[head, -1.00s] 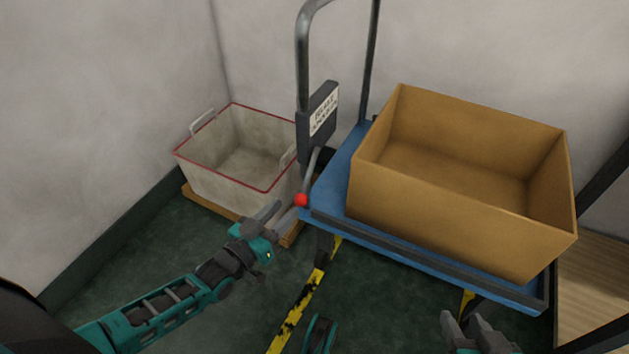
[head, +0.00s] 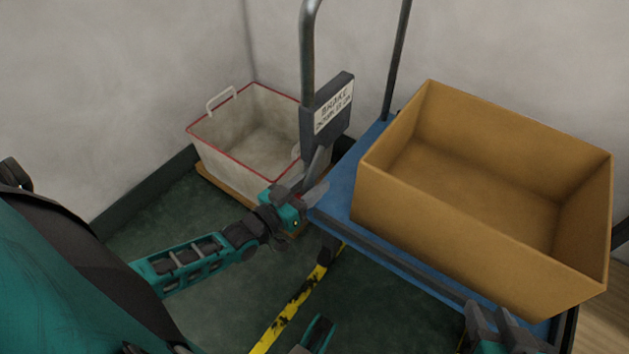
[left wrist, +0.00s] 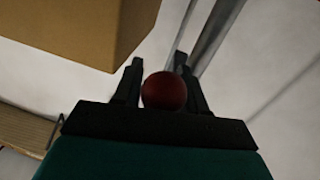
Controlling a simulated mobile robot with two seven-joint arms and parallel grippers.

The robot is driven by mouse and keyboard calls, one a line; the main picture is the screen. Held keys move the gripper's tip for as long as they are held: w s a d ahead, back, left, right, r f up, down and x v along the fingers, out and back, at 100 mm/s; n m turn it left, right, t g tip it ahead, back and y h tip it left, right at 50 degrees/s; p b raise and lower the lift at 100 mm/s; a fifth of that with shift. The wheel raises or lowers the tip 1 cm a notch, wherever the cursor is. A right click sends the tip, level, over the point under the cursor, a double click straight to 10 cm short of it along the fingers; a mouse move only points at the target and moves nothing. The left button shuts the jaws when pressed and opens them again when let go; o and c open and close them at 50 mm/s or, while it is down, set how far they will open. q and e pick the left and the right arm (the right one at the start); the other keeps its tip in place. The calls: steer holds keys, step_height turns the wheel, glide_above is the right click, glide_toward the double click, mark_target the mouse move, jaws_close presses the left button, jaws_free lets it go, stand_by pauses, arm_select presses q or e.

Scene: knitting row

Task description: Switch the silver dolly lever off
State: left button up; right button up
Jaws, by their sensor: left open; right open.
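The dolly lever ends in a round red knob (left wrist: 165,91). In the left wrist view the knob sits between the fingers of my left gripper (left wrist: 158,68). In the head view my left gripper (head: 317,176) is open at the left corner of the blue dolly, just below the brake sign, and hides most of the lever and knob. Whether the fingers touch the knob cannot be told. My right gripper (head: 491,314) is open and empty at the lower right, in front of the dolly's front edge.
A large open cardboard box (head: 465,215) stands on the blue dolly (head: 340,197). A dark brake sign (head: 330,105) hangs on its grey handle (head: 307,60). A whitish bin with a red rim (head: 230,140) stands behind my left gripper. Walls close off the back.

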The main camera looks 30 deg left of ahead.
steer(key=shift+s, duration=0.1)
arm_select(q)
steer(key=shift+s, duration=0.1)
steer(key=c, duration=0.3)
jaws_close()
arm_select(e)
steer(key=shift+s+f, duration=0.25)
steer(key=shift+s, duration=0.05)
